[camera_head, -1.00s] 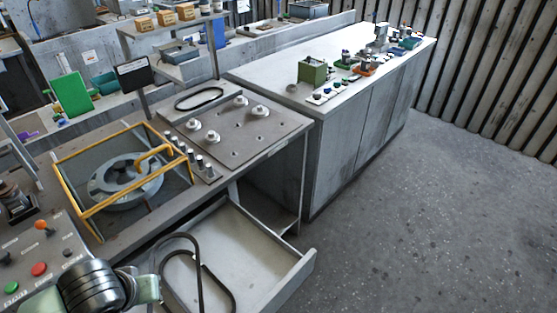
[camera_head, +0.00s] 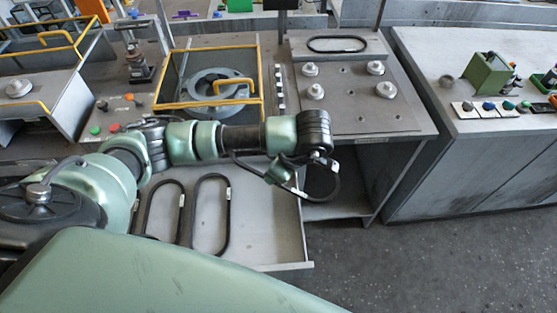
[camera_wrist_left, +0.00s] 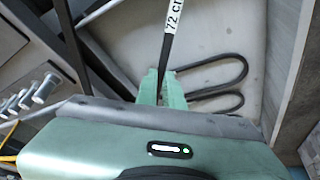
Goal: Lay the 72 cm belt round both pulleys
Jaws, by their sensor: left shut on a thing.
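My left gripper (camera_head: 284,171) is above the right end of the open drawer, in front of the machine plate. It is shut on a thin black belt (camera_head: 336,185), which hangs in a loop around and below the fingers. In the left wrist view the fingers (camera_wrist_left: 163,86) pinch the belt (camera_wrist_left: 166,50), whose white tag reads "72 c", the rest cut off. Several pale round pulleys, among them a front left one (camera_head: 316,91) and a front right one (camera_head: 386,89), stand on the grey plate (camera_head: 350,115), with no belt around them. My right gripper is not in view.
The open drawer (camera_head: 285,267) holds two more black belts, a left one (camera_head: 164,210) and a right one (camera_head: 210,215). Another belt (camera_head: 337,44) lies behind the pulleys. A yellow-framed guard (camera_head: 208,104) stands left of the plate. Grey floor is free at right.

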